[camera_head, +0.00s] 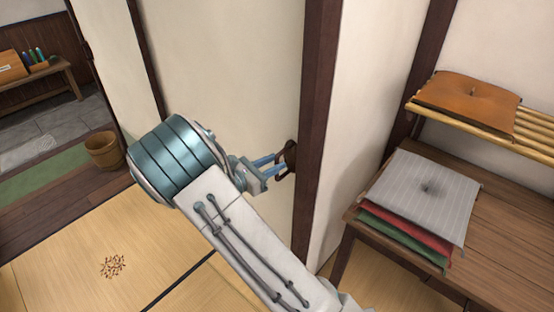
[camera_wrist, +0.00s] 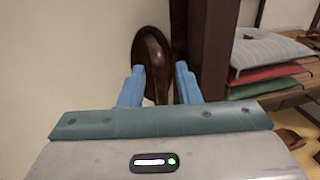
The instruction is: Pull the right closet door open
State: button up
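The closet door is a cream panel (camera_head: 235,65) with a dark oval handle (camera_head: 291,155) near its right edge, beside a dark wooden post (camera_head: 318,90). My gripper (camera_head: 278,166) is at the handle. In the wrist view, the handle (camera_wrist: 153,50) stands upright in front of my gripper (camera_wrist: 159,70). The two blue fingers are apart, with the lower part of the handle showing between them. The left fingertip overlaps the handle's lower left edge; I cannot tell whether it touches. No opening shows at the door's right edge.
Right of the post, a wooden table (camera_head: 500,240) holds stacked grey (camera_head: 425,190), red and green cushions. An orange cushion (camera_head: 465,95) lies on a slatted shelf (camera_head: 535,130). A wooden bucket (camera_head: 103,150) stands at left. The tatami (camera_head: 60,260) in front is mostly clear.

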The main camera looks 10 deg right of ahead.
jog(key=shift+x, duration=0.85)
grip_shut()
